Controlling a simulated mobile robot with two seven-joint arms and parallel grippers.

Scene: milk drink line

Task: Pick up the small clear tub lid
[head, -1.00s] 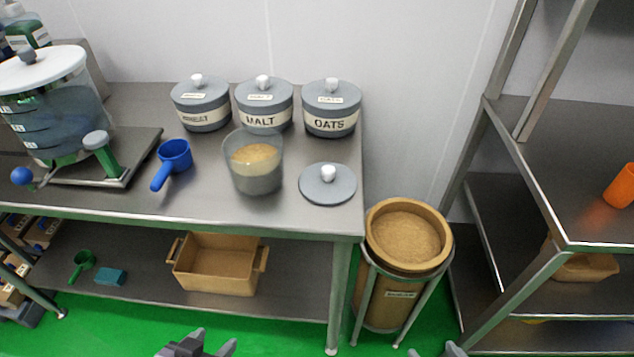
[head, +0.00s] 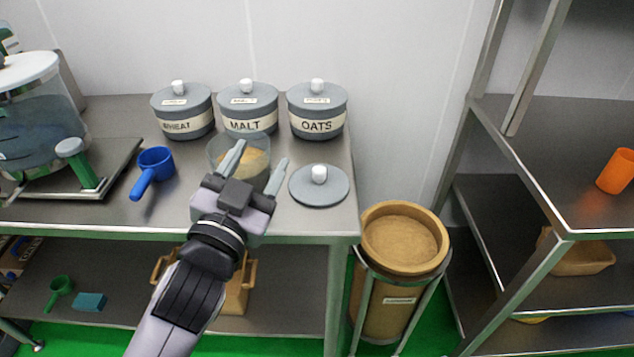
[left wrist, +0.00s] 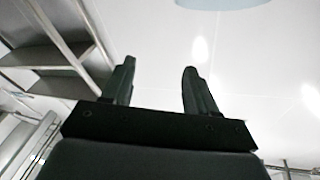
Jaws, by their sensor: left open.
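The small tub lid (head: 300,190), a round blue-grey disc with a white knob, lies flat on the steel table near its right front corner. The clear tub (head: 222,150) with tan contents stands left of it, partly hidden behind my left gripper. My left gripper (head: 258,160) is open and empty, its fingers pointing up and away in front of the tub, left of the lid. In the left wrist view its two fingers (left wrist: 158,82) are apart with nothing between them. My right gripper is not in view.
Lidded jars of wheat (head: 183,108), malt (head: 248,106) and oats (head: 317,110) line the table's back. A blue scoop (head: 155,165) lies left of the tub. A tan barrel (head: 385,300) and a steel rack (head: 520,215) stand right. The table's front right corner is clear.

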